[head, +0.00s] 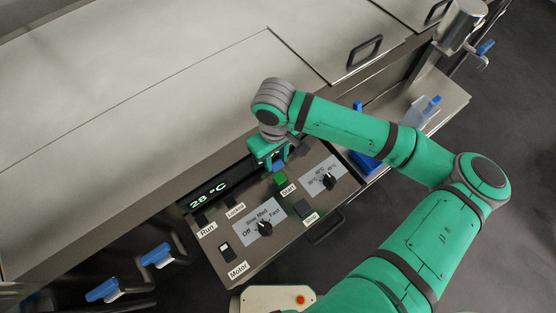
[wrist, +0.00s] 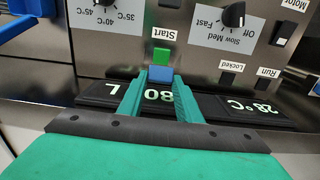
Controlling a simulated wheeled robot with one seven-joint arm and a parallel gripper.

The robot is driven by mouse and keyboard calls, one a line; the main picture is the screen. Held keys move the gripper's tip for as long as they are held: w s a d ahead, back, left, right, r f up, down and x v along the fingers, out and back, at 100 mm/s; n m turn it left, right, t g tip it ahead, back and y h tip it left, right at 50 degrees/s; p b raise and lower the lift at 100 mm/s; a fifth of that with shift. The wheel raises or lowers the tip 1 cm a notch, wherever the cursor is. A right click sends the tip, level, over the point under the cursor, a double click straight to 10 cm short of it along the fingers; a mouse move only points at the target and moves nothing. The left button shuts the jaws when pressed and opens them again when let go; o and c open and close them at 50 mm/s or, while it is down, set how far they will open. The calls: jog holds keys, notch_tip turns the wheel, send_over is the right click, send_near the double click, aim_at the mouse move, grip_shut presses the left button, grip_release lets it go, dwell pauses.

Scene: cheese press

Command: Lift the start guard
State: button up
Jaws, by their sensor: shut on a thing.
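The green Start piece (head: 281,180) sits on the sloped control panel beside the "Start" label; it also shows in the wrist view (wrist: 161,55). A small blue block (wrist: 160,74) adjoins it on the display side and appears to be the start guard's tab; in the head view it is a small blue patch (head: 279,168). My gripper (wrist: 160,80) is shut on this blue tab, one finger on each side. In the head view my gripper (head: 273,155) is low over the panel's upper edge. The guard's hinge and tilt cannot be made out.
The display (head: 208,192) runs under my gripper. The speed knob (head: 264,228), temperature knob (head: 329,181) and Stop button (head: 303,208) are close by. A black drawer-like handle (head: 326,227) juts from the panel front. Blue-handled valves (head: 156,255) stand at lower left.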

jog(key=shift+w+a+r, duration=0.1)
jog(key=shift+w+a, duration=0.55)
jog(key=shift+w, duration=0.3)
jog(key=o, duration=1)
jog(key=shift+o, duration=0.2)
jog(key=shift+s, duration=0.1)
jog(key=shift+r, duration=0.1)
notch_tip(320, 180, up, 11)
jog(key=shift+f, duration=0.2)
